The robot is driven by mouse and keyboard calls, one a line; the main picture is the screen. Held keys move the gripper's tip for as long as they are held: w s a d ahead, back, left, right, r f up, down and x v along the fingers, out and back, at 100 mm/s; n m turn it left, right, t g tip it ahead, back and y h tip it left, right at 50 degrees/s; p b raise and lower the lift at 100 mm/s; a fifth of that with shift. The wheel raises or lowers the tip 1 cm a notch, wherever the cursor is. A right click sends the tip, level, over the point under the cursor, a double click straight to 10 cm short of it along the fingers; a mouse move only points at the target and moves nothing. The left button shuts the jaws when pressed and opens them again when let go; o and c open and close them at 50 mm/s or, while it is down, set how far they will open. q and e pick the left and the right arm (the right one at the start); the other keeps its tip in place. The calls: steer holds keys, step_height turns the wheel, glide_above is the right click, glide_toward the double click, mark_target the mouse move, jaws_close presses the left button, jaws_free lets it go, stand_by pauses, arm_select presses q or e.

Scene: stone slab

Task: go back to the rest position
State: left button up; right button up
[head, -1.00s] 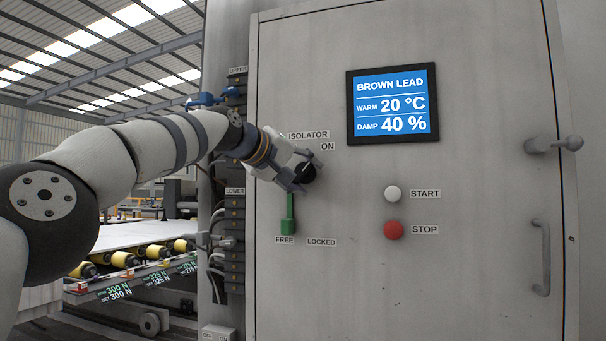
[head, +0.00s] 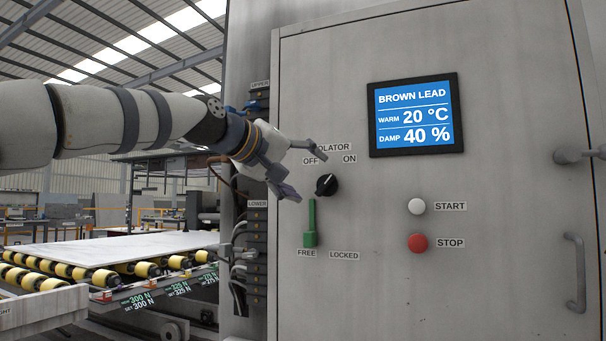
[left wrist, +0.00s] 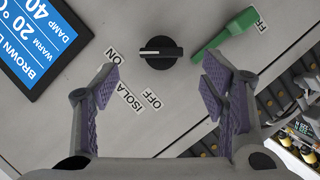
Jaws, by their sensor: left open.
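My left gripper (head: 308,174) is open and empty, in front of the cabinet just up and left of the black isolator knob (head: 327,185). It does not touch the knob. In the left wrist view, the knob (left wrist: 161,53) shows beyond the two spread purple-padded fingers (left wrist: 160,85), with clear space around it. The knob's white mark points toward the ON label (head: 349,159). The gripper partly covers the ISOLATOR label. My right gripper is not in view.
The grey cabinet (head: 480,290) carries a green lever (head: 310,225) at FREE, a START button (head: 416,206), a STOP button (head: 418,242) and a lit screen (head: 414,115). A handle (head: 574,272) sticks out at right. A roller table with a pale slab (head: 110,250) stands at left.

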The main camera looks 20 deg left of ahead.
arm_select(q)
steer(key=shift+f, duration=0.15)
